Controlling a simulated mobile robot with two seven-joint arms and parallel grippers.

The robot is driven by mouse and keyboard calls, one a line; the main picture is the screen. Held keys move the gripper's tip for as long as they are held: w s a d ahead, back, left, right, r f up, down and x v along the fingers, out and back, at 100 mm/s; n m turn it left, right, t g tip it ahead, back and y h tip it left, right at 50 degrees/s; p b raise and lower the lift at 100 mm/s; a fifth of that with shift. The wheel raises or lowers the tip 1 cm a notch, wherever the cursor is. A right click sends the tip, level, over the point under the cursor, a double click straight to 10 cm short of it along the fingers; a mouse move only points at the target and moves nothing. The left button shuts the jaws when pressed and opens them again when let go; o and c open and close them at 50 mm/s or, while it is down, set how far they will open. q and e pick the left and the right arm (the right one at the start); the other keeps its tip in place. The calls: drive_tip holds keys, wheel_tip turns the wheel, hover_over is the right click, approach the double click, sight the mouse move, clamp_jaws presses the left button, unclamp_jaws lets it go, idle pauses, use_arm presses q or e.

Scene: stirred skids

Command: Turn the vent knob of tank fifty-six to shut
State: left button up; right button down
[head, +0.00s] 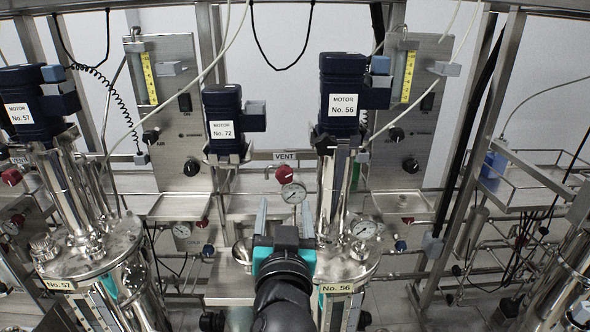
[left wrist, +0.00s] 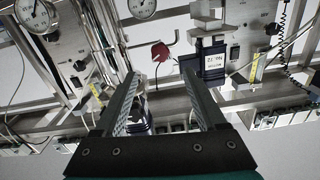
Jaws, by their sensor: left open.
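Tank fifty-six (head: 340,262) has a steel lid with a "No. 56" label and a dark blue motor (head: 345,105) marked No. 56 above it. A red knob (head: 285,173) sits under a "VENT" sign (head: 284,156), just left of this motor; the knob carries no readable tank number. My left gripper (head: 283,212) is open and empty, in front of and below the red knob in the head view. In the left wrist view the red knob (left wrist: 160,52) appears beyond the gap between the open fingers (left wrist: 162,80), apparently untouched. My right gripper is not in view.
Tank fifty-seven (head: 85,250) has another red knob (head: 11,177) at the far left. A hanging cable (head: 215,65) crosses the upper middle.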

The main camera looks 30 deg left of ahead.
sight(285, 170)
use_arm(q)
drive_tip(key=p+x, duration=0.1)
drive_tip(key=x, duration=1.4)
drive_tip(key=shift+d, duration=0.1)
drive_tip(key=shift+f, duration=0.1)
clamp_jaws()
